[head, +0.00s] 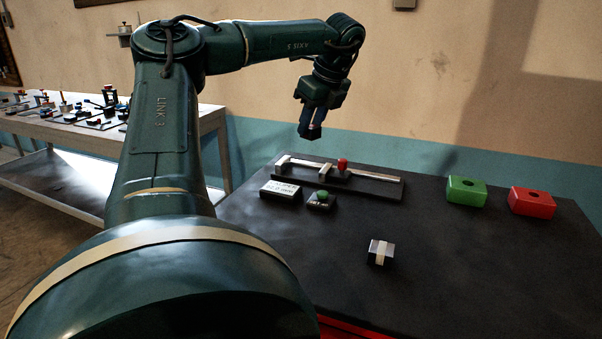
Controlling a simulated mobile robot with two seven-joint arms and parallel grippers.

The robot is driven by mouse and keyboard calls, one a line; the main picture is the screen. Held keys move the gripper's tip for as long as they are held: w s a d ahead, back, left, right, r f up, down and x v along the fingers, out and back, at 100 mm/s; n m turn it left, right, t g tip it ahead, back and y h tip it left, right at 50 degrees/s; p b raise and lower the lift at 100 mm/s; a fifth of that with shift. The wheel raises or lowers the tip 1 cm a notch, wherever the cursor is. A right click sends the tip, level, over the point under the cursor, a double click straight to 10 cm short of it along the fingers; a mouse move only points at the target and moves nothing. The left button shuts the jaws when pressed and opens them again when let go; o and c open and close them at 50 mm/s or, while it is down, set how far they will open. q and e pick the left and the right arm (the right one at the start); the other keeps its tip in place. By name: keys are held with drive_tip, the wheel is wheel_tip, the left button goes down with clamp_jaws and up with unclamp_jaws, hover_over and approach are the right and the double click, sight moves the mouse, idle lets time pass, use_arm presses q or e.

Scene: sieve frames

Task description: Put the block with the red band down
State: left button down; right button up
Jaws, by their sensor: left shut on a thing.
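My left gripper (311,128) hangs from the arm above the back of the dark table (330,275), pointing down. It is shut on a small dark block (312,120), with a little light and reddish colour showing between the fingers. Most of this block is hidden, so its band is hard to make out. It is held clear of the tabletop. My right gripper is not in view.
A dark rail fixture (385,190) with a red knob (342,164) stands below the gripper. In front are a labelled plate (281,189) and a green button (323,196). A green box (466,191) and a red box (532,202) stand at right. The front right is clear.

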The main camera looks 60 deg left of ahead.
use_arm(q)
drive_tip(key=s+a+n+g, duration=0.1)
drive_tip(key=s+a+n, duration=0.1)
drive_tip(key=a+n, duration=0.15)
drive_tip(key=n+h+p, duration=0.1)
drive_tip(key=p, duration=0.1)
approach(291, 171)
drive_tip(key=shift+g, duration=0.3)
drive_tip(key=x, duration=0.5)
drive_tip(key=shift+w+a+r, duration=0.1)
drive_tip(key=shift+w+a, duration=0.05)
drive_tip(key=shift+a, duration=0.05)
drive_tip(key=shift+f, duration=0.35)
drive_tip(key=shift+b, duration=0.3)
drive_tip(key=shift+f, duration=0.25)
drive_tip(key=c, duration=1.1)
unclamp_jaws()
drive_tip(key=shift+r, duration=0.1)
drive_tip(key=shift+c, duration=0.2)
drive_tip(key=shift+o, duration=0.2)
drive_tip(key=shift+r, duration=0.15)
